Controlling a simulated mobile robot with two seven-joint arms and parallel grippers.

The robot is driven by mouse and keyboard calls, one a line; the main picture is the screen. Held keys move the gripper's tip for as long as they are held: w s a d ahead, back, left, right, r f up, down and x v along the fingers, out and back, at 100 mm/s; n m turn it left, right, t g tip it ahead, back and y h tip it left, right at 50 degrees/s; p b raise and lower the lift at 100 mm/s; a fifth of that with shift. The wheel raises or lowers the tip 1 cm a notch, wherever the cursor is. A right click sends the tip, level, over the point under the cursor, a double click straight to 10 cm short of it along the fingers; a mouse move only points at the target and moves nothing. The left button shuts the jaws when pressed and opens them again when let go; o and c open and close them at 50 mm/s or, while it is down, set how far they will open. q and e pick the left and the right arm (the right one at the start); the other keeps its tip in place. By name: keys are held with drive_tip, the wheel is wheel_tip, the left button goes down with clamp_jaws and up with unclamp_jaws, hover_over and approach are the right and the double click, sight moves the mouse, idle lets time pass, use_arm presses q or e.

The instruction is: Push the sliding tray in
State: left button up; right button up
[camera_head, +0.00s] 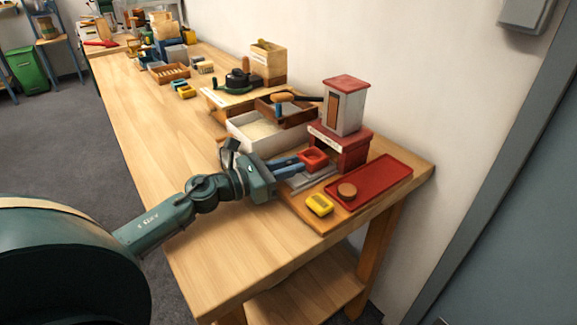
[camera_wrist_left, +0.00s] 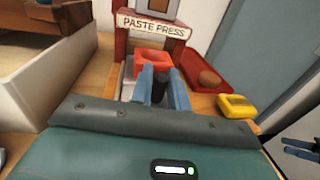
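The paste press (camera_head: 339,146) stands near the bench's wall side, red at the base with a grey tower; its label reads PASTE PRESS in the left wrist view (camera_wrist_left: 155,28). The sliding tray, a red square piece (camera_head: 314,159), sticks out at its front, over a pale metal plate. It also shows in the left wrist view (camera_wrist_left: 153,62). My left gripper (camera_head: 291,164) is level with the tray, its blue fingers on either side of a dark upright handle (camera_wrist_left: 159,88) in front of the tray. My right gripper (camera_wrist_left: 300,148) shows small at the right edge, fingers apart and empty.
A red flat tray (camera_head: 385,178) with a round brown piece (camera_head: 347,190) and a yellow block (camera_head: 319,205) lie right of the press. A white bin (camera_head: 262,146) stands to the left. The bench front is clear.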

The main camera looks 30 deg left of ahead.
use_arm(q)
drive_tip(key=shift+o, duration=1.4)
drive_tip(key=shift+s+a, duration=0.1)
drive_tip(key=shift+s, duration=0.1)
drive_tip(key=b+v, duration=0.2)
drive_tip(key=v, duration=1)
drive_tip(key=shift+s+a, duration=0.2)
drive_tip(key=shift+s, duration=0.05)
use_arm(e)
drive_tip(key=shift+s+d+t, duration=0.2)
drive_tip(key=shift+d+t, duration=0.15)
drive_tip(key=shift+t, duration=0.05)
